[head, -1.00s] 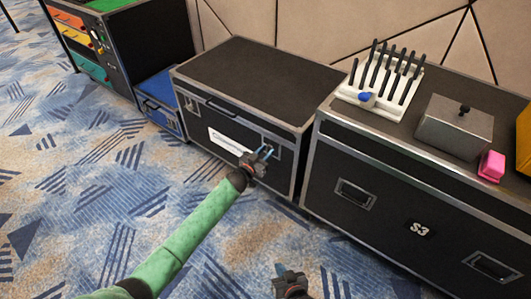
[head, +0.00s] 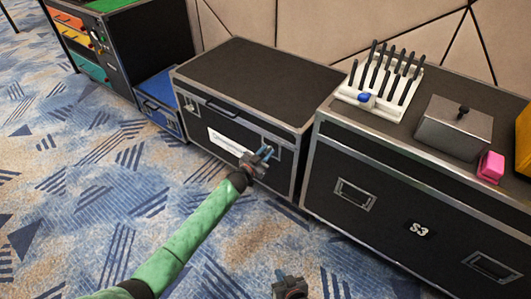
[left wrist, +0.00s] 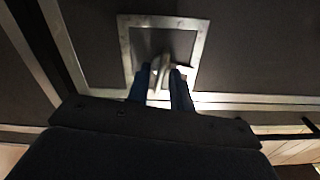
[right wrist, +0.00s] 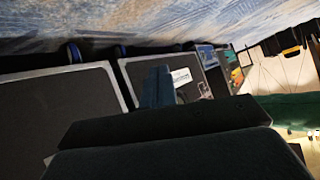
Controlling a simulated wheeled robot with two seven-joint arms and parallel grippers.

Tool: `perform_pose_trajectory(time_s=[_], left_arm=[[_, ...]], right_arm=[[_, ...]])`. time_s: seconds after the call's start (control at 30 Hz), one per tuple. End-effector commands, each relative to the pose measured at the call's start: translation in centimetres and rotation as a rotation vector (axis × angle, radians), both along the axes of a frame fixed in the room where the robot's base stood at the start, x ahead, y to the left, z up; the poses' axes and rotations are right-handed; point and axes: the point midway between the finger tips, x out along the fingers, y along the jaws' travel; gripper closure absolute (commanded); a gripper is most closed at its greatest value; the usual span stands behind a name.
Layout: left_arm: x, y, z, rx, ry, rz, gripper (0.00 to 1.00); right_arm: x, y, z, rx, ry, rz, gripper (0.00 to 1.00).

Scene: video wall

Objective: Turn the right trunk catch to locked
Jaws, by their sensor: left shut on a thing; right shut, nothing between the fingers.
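The black trunk (head: 255,82) with metal edges stands against the wall, a white label (head: 230,143) on its front. Its right catch shows in the left wrist view as a metal frame (left wrist: 203,42) around a pale turning piece (left wrist: 162,72). My left gripper (head: 264,153) is at that catch; its blue fingers (left wrist: 166,84) are shut on the turning piece, one on each side. The left catch (head: 190,104) is free. My right gripper (head: 283,277) is low in the head view, apart from everything; its blue fingers (right wrist: 160,86) are shut and empty.
A larger black case marked S3 (head: 405,215) stands right of the trunk, bearing a white rack (head: 385,108), a grey metal box (head: 455,128) and a pink block (head: 491,167). A blue case (head: 160,88) stands left. The carpet (head: 90,200) in front is clear.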

Motion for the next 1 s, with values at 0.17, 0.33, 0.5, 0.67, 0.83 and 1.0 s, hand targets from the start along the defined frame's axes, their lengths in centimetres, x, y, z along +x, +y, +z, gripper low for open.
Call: perform_pose_trajectory(time_s=[0.17,0.33,0.5,0.67,0.83,1.0], left_arm=[[-0.1,-0.1,0.0,0.126,-0.092,0.000,1.00],[-0.1,-0.2,-0.1,0.256,-0.186,0.000,1.00],[-0.2,-0.3,-0.2,0.388,-0.282,-0.001,1.00],[-0.3,-0.3,-0.3,0.511,-0.371,-0.001,1.00],[-0.3,-0.3,-0.4,0.643,-0.466,-0.001,1.00],[-0.3,-0.4,-0.5,0.773,-0.561,-0.001,1.00]], right_arm=[[-1.7,-0.2,-2.0,-0.014,0.065,0.007,1.00],[-2.1,-0.3,-2.7,-0.019,0.082,0.008,1.00],[-1.3,-0.3,-1.8,-0.013,0.044,0.004,1.00],[1.3,-0.1,1.6,0.008,-0.062,-0.005,1.00],[3.6,0.2,5.1,0.032,-0.182,-0.016,1.00],[5.8,0.5,9.7,0.065,-0.330,-0.030,1.00]])
